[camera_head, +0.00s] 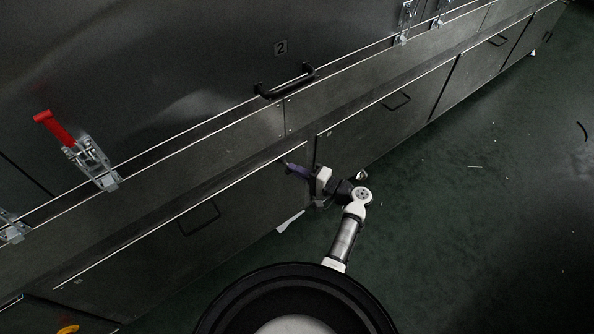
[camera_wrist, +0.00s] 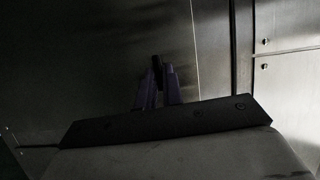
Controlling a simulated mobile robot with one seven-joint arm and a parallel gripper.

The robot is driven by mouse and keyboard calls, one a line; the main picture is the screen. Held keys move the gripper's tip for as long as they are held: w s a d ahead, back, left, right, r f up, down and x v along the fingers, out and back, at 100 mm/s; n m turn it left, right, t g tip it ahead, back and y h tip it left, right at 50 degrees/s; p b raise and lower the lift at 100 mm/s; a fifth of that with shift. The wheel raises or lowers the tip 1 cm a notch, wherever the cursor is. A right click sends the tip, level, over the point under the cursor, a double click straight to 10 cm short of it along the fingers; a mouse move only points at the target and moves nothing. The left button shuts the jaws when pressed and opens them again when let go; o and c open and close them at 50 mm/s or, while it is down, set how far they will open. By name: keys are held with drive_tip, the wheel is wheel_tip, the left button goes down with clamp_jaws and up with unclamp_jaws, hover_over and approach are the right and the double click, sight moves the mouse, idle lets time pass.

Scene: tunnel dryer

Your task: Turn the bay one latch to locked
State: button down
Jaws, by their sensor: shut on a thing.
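A toggle latch with a red handle (camera_head: 55,128) is mounted at the left of the dark machine front in the head view, its handle tipped up and left. No bay one label is readable, so I cannot tell which latch is bay one's. My gripper (camera_head: 289,167) is at the lower panels, right of and below the red-handled latch and well apart from it. In the wrist view my gripper (camera_wrist: 158,68) has its purple fingers close together on a small dark thing (camera_wrist: 157,63) that I cannot identify.
A door marked 2 (camera_head: 281,48) has a black bar handle (camera_head: 287,81). Metal latches (camera_head: 404,22) stand at the upper right, another (camera_head: 12,228) at the left edge. Lower panels (camera_head: 200,217) carry thin handles. The green floor (camera_head: 470,220) at right is mostly clear.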

drive_tip(key=shift+m, duration=0.3)
idle(0.4)
drive_tip(key=c, duration=1.5)
unclamp_jaws()
drive_tip(key=shift+c, duration=0.2)
drive_tip(key=shift+d, duration=0.1)
drive_tip(key=b+v, duration=0.1)
drive_tip(key=v, duration=1.2)
drive_tip(key=shift+d+f, duration=0.2)
drive_tip(key=shift+d, duration=0.1)
drive_tip(key=shift+s, duration=0.1)
